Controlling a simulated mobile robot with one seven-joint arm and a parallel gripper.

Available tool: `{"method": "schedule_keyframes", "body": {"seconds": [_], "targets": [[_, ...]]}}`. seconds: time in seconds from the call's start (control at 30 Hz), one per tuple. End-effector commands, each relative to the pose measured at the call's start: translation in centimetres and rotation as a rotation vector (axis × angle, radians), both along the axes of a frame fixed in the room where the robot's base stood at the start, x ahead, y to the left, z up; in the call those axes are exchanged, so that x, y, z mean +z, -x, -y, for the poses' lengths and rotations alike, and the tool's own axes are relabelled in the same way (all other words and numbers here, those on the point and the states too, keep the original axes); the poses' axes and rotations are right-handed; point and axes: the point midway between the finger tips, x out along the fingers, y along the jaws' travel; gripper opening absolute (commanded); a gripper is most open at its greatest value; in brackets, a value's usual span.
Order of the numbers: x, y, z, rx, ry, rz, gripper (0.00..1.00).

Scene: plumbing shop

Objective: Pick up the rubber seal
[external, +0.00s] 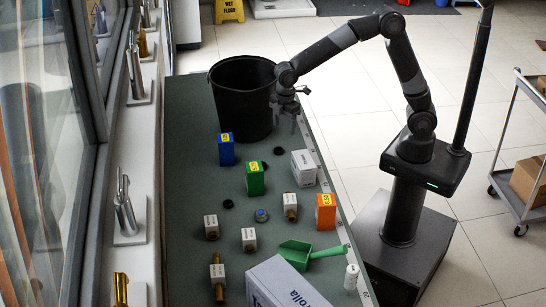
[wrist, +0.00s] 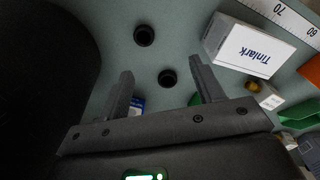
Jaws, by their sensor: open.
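Two small black rubber seals show in the wrist view, one (wrist: 144,35) beyond my fingers and one (wrist: 167,78) between the lines of the two fingers. They lie flat on the green bench top. In the external view black seals lie near the middle of the bench, one (external: 278,151) left of the white box and one (external: 265,165) by the green box; another (external: 228,204) is nearer the camera. My gripper (external: 291,104) is open and empty, above the bench beside the black bucket. Its spread fingers (wrist: 164,84) also show in the wrist view.
The black bucket (external: 228,97) stands close to my gripper. A white Tinlark box (wrist: 246,46), blue box (external: 226,150), green box (external: 254,180) and orange box (external: 326,212) stand around the seals. Brass fittings, a green scoop (external: 297,254) and a large carton (external: 285,285) are nearer the camera.

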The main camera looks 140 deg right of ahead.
Motion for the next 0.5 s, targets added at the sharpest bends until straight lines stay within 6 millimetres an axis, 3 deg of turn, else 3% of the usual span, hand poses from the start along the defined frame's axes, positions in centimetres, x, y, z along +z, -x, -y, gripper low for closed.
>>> {"method": "schedule_keyframes", "body": {"seconds": [0.13,0.5], "targets": [[-1.3,0.8,2.2,-0.012,-0.024,-0.002,0.61],[-6.3,0.9,2.5,-0.012,-0.027,-0.003,0.61]]}}
